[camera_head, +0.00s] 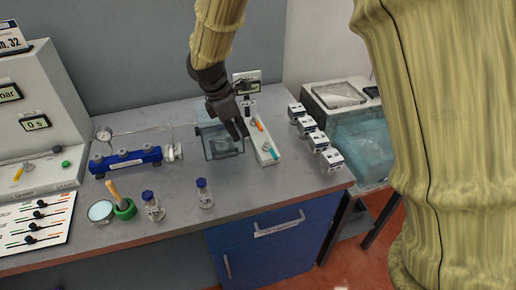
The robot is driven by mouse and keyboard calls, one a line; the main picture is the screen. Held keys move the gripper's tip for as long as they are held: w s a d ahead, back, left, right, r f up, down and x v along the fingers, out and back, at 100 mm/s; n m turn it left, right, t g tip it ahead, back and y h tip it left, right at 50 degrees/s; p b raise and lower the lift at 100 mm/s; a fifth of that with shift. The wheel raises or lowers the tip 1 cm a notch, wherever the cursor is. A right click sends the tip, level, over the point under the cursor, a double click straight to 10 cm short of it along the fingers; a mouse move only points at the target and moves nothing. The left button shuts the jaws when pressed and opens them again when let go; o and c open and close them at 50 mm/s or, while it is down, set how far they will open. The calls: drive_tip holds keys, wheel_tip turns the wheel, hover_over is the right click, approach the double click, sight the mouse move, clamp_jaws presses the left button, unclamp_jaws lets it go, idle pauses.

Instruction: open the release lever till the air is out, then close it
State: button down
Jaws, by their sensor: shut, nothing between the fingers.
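My gripper (241,136) is dark and shut with nothing in it. It points down over a clear grey box (222,148), beside a white strip block (262,141). An orange lever (259,124) stands on this block, just right of my fingertips. A cyan lever (275,156) sits at the block's front end. A yellow lever (18,173) is on the grey machine at the left. I cannot tell which lever is the release lever, or whether my fingertips touch the orange one. A round gauge (103,134) stands behind a blue valve block (125,160); its reading is too small to tell.
Blue-capped vials (205,194), a green-based mortar (124,210) and a round dish (100,211) stand at the table's front. Several white-and-black cubes (318,141) line the right edge. A small display (247,87) stands behind my gripper. The table's front right is clear.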

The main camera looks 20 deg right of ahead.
sight(271, 150)
drive_tip(key=p+x, duration=0.3)
drive_tip(key=x, duration=0.7)
drive_tip(key=shift+f, duration=0.1)
drive_tip(key=d, duration=0.1)
drive_tip(key=d+p, duration=0.1)
drive_tip(key=d, duration=0.1)
drive_tip(key=shift+w+d+f+p, duration=0.1)
drive_tip(key=shift+f+p, duration=0.1)
drive_tip(key=shift+p, duration=0.1)
drive_tip(key=shift+d+f, duration=0.15)
drive_tip(key=shift+d, duration=0.2)
